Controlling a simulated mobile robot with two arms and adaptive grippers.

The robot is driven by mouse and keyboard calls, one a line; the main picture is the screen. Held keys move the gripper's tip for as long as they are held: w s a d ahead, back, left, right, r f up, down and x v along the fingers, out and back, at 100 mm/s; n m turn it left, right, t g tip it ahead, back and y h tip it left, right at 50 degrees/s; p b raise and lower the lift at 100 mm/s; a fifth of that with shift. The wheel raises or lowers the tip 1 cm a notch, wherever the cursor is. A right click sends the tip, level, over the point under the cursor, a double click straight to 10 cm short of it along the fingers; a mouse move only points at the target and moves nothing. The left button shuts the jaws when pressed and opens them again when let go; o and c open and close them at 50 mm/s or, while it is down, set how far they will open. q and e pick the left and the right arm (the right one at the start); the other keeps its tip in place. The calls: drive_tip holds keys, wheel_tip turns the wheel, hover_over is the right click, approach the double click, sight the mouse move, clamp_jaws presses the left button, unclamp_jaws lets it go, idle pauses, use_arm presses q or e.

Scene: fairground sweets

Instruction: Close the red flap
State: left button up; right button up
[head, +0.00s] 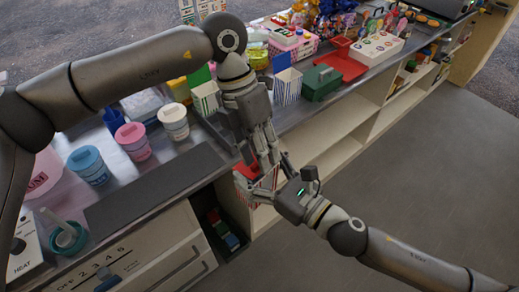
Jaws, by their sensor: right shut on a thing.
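A red-and-white striped box (268,183) is in front of the counter's front edge, partly hidden by both grippers. Its red flap (246,171) shows at its upper left, beside the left fingers; its exact angle is hard to tell. My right gripper (279,180) is shut on the striped box from the right. My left gripper (266,163) points down at the top of the box, close to the flap. Whether its fingers are open or touching the flap cannot be made out.
Striped boxes with a green flap (205,98) and a blue flap (287,86) stand on the counter behind. A green box (321,82) and a red tray (343,66) are to the right. Pastel tubs (133,141) stand at left. A dark mat (155,188) is bare.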

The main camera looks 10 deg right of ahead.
use_arm(q)
clamp_jaws()
drive_tip(key=t+y, duration=0.1)
drive_tip(key=s+d+f+t+y, duration=0.1)
drive_tip(key=t, duration=0.1)
drive_tip(key=shift+s+d+f+y, duration=0.1)
drive_tip(key=shift+s+f+y, duration=0.05)
drive_tip(key=shift+f+y, duration=0.15)
drive_tip(key=shift+c, duration=1.8)
unclamp_jaws()
drive_tip(key=o, duration=0.5)
drive_tip(key=shift+r, duration=0.1)
wheel_tip(320, 180, up, 12)
drive_tip(key=shift+f, duration=0.1)
